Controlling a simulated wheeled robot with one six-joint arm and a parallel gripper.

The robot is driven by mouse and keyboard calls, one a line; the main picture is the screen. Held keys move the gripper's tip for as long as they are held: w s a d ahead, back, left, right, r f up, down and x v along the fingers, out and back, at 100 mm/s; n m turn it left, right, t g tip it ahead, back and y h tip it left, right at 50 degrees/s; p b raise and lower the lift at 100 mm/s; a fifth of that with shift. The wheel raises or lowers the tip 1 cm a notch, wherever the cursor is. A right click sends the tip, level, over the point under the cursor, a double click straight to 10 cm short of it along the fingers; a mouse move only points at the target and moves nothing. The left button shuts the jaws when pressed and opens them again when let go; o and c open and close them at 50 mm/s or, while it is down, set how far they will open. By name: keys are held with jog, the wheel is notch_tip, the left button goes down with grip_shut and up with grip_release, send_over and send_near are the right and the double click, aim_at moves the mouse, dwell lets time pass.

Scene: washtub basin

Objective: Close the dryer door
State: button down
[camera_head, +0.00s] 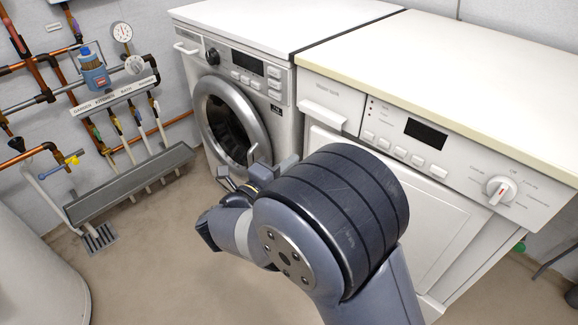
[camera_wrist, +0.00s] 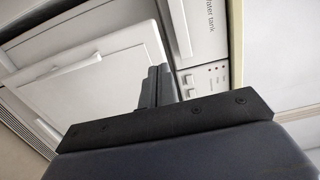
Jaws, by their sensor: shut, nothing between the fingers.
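The dryer (camera_head: 450,150) is the white machine on the right, with a control panel and a round knob. Its flat white door (camera_head: 432,222) is on the front below the panel, partly hidden behind my arm. In the wrist view the door (camera_wrist: 95,95) fills the left, below the water tank drawer (camera_wrist: 205,35). I cannot tell how far the door stands from its frame. My gripper (camera_wrist: 158,76) is shut and empty, its fingers in front of the dryer front near the door's right edge in that view. Whether it touches is unclear.
A washing machine (camera_head: 238,62) with a round door (camera_head: 228,118) stands left of the dryer. Pipes with gauges and a grey trough (camera_head: 130,185) line the left wall. A white rounded tank (camera_head: 35,275) is at lower left. The floor (camera_head: 165,265) between is clear.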

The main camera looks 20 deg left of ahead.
aim_at(322, 133)
jog(key=b+x, duration=0.2)
jog(key=x, duration=0.8)
jog(key=shift+w+d+f, duration=0.1)
jog(key=shift+w, duration=0.2)
jog(key=w+h, duration=0.1)
jog(key=w, duration=0.1)
jog(key=w+d+m+h, duration=0.1)
jog(key=w, duration=0.1)
jog(key=shift+w+d+g, duration=0.15)
jog(key=shift+w+g, duration=0.25)
jog(key=shift+w+r+m+p, duration=0.15)
jog(key=shift+r+m+p, duration=0.05)
jog(key=shift+m+p, duration=0.1)
